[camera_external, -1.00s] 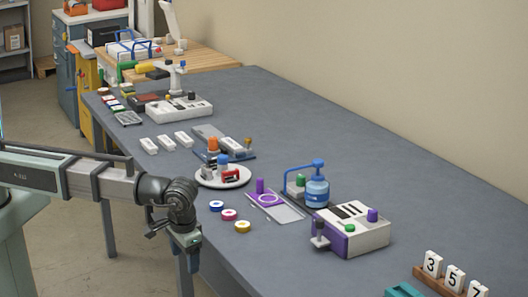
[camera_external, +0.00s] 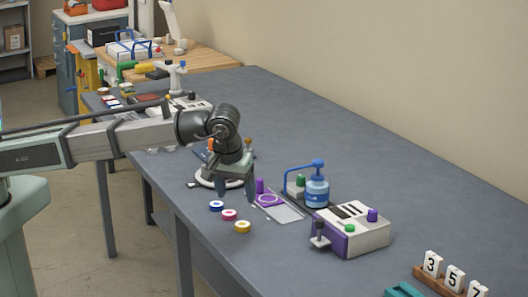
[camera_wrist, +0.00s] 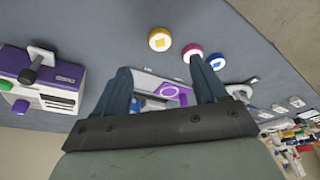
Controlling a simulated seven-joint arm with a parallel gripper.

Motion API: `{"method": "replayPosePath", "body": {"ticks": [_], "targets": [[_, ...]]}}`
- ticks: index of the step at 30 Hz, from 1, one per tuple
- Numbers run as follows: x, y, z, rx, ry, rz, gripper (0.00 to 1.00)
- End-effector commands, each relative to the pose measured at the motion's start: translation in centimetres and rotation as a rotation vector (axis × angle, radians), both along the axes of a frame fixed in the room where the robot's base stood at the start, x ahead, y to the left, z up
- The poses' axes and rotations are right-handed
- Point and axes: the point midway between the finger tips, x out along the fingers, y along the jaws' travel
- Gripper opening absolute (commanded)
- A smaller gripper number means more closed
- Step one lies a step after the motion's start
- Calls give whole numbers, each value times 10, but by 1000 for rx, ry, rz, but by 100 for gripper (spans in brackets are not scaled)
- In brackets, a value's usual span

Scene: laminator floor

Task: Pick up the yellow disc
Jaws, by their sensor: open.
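The yellow disc (camera_external: 242,227) lies flat on the grey table near its front edge, the nearest of a row of three discs.
A purple-edged plate (camera_external: 280,212) lies right of my gripper, with a blue bottle device (camera_external: 317,190) behind it. A white and purple machine (camera_external: 352,236) stands to the right. Bare table lies around the discs.

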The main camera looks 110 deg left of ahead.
Motion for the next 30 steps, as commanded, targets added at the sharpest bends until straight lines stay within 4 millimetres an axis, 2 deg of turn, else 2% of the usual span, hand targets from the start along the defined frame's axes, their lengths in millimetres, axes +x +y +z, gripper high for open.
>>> {"method": "replayPosePath", "body": {"ticks": [1, 6, 17, 30], "targets": [[-1, 3, -10, -1, 2, 0, 71], [0, 10, -33, -1, 2, 0, 71], [1, 16, -50, -1, 1, -2, 71], [2, 30, -94, -1, 1, -2, 71]]}}
